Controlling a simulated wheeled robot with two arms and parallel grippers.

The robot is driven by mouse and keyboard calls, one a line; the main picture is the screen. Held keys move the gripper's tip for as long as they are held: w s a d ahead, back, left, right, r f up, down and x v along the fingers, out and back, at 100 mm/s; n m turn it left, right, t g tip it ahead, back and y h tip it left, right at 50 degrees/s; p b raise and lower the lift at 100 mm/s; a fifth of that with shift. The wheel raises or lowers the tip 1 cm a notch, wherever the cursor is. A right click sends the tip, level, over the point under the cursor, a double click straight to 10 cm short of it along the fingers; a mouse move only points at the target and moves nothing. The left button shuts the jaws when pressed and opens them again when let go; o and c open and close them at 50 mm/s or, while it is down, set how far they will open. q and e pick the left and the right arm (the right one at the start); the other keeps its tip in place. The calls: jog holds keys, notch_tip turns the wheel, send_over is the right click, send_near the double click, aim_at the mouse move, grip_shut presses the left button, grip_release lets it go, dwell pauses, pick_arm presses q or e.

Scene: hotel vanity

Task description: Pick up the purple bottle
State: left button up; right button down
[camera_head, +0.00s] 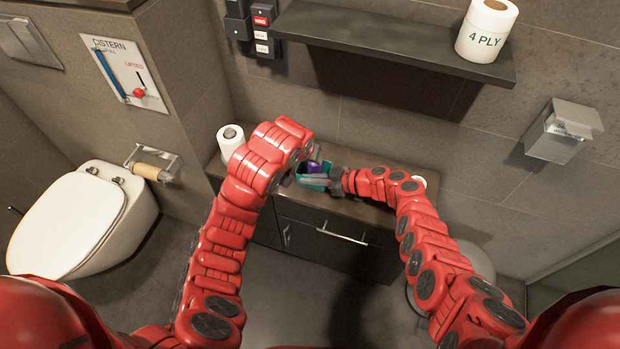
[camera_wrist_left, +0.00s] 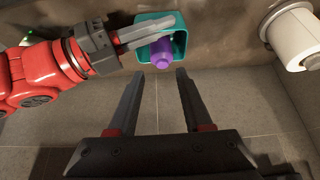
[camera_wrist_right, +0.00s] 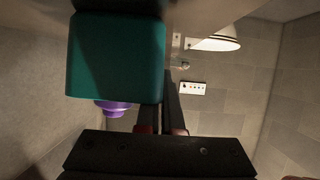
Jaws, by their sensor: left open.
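A teal container (camera_head: 325,170) is held above the counter, its opening toward my left gripper in the left wrist view (camera_wrist_left: 180,48). The purple bottle (camera_head: 313,167) is in it. In the left wrist view the bottle (camera_wrist_left: 161,54) pokes out of the opening; in the right wrist view a bit of it (camera_wrist_right: 113,108) shows beyond the container (camera_wrist_right: 115,55). My right gripper (camera_head: 316,182) is shut on the container's wall, one finger outside and the other partly hidden. My left gripper (camera_wrist_left: 160,76) is open and empty, its fingers pointing at the bottle, apart from it.
A paper roll (camera_head: 230,139) stands at the counter's left end. A dark shelf (camera_head: 395,45) with a "4 PLY" roll (camera_head: 486,30) hangs above. Drawers (camera_head: 340,235) are below the counter. A toilet (camera_head: 85,220) is at left and a wall dispenser (camera_head: 560,130) at right.

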aim_at(315, 168)
dwell(0.4)
pick_arm(q)
jog(key=o, duration=0.3)
jog(key=shift+w, duration=0.1)
jog(key=shift+n+g, duration=0.6)
jog(key=shift+w+r+x, duration=0.1)
jog(key=shift+w+x, duration=0.15)
jog(key=shift+x, duration=1.65)
jog(key=shift+w+r+x, duration=0.1)
jog(key=shift+w+x, duration=0.2)
jog(key=shift+x, duration=1.55)
jog(key=shift+w+r+x, duration=0.1)
jog(key=shift+w+x, duration=0.15)
jog(key=shift+x, duration=1.65)
